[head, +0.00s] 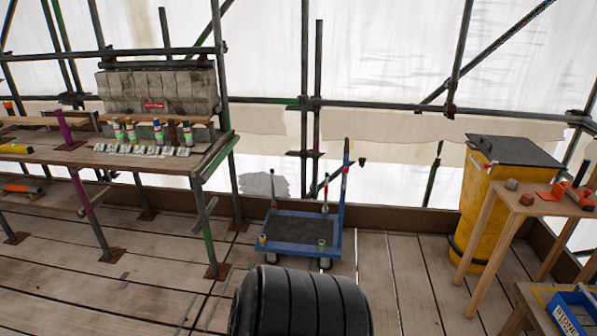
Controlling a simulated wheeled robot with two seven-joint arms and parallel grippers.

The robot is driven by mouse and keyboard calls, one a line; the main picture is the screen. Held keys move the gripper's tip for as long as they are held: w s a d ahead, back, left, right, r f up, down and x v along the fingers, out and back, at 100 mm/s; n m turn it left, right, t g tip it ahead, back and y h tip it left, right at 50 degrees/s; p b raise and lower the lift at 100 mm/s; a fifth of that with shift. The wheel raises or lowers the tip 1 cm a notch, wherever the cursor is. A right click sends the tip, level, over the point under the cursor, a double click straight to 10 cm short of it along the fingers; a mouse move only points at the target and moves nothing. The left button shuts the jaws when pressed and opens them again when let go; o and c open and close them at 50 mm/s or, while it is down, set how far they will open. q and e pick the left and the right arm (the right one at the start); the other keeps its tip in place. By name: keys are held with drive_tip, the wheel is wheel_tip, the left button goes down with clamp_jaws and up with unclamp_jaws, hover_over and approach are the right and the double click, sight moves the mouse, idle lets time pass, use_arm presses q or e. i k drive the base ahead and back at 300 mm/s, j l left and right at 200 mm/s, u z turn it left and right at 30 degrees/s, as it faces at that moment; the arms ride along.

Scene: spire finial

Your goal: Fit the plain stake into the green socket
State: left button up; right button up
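A small green-marked piece, which looks like the green socket (321,244), sits at the front right corner of the blue trolley (292,249). Nothing stands up out of it. A thin dark stake (274,180) stands upright at the trolley's back left corner. Another thin upright piece (325,192) with a red band stands at the back right. I cannot tell which, if either, is the plain stake. Neither of my grippers is in view.
A yellowish piece (262,240) marks the trolley's front left corner. A workbench (60,153) at left carries several coloured bottles. A yellow bin (481,215) and wooden stand (540,204) are at right. Plank floor (410,270) is clear between trolley and bin.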

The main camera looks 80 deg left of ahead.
sight(284, 231)
drive_tip(key=j+u, duration=0.1)
drive_tip(key=u, duration=0.35)
drive_tip(key=j+u, duration=0.1)
drive_tip(key=u, duration=0.8)
drive_tip(key=i+j+u, duration=0.1)
drive_tip(key=u, duration=0.35)
